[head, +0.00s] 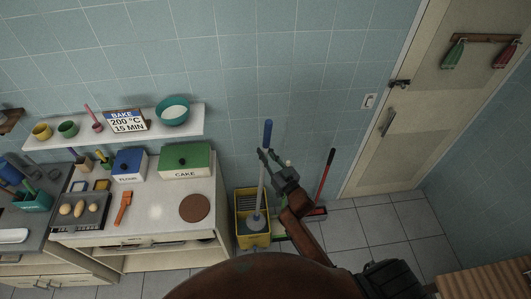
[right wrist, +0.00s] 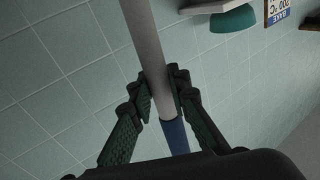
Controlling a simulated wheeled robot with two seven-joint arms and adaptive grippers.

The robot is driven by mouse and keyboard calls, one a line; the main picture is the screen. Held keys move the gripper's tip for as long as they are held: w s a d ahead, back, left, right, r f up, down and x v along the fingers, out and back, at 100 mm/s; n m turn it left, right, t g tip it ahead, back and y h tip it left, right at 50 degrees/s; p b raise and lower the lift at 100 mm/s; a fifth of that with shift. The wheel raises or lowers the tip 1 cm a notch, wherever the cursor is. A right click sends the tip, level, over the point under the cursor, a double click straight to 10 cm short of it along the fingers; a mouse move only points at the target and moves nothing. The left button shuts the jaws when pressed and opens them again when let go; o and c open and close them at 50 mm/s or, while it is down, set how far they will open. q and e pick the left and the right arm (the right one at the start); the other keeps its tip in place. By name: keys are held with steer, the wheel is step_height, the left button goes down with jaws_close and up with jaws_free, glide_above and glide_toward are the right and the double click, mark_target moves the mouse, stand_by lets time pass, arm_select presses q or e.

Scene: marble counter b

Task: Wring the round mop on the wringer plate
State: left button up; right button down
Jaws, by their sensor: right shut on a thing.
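The mop stands nearly upright, with a blue grip on top (head: 267,132), a pale shaft and a round grey head (head: 257,221). Its head is at the yellow bucket (head: 241,241). A grey slatted part, seemingly the wringer plate (head: 247,201), shows in the bucket's far half; the mop head appears nearer than it. My right gripper (head: 266,156) is shut on the mop shaft just below the blue grip. In the right wrist view, the fingers (right wrist: 165,88) lie on both sides of the grey shaft (right wrist: 142,40). My left gripper is out of view.
The counter (head: 155,212) left of the bucket holds a green cake box (head: 187,162), a blue flour box (head: 129,165) and a brown round board (head: 195,208). A red-handled broom (head: 326,173) leans at the wall right of my gripper. Tiled floor (head: 385,226) is open toward the door.

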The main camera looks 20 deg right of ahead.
steer(key=shift+r, duration=0.15)
stand_by(0.3)
steer(key=w+d+f+b, duration=0.1)
steer(key=w+b, duration=0.4)
steer(key=w, duration=0.5)
steer(key=w+d+f+b, duration=0.2)
steer(key=w+b, duration=0.4)
steer(key=w, duration=0.4)
steer(key=shift+w+d, duration=0.3)
stand_by(0.5)
steer(key=shift+f, duration=0.15)
stand_by(0.3)
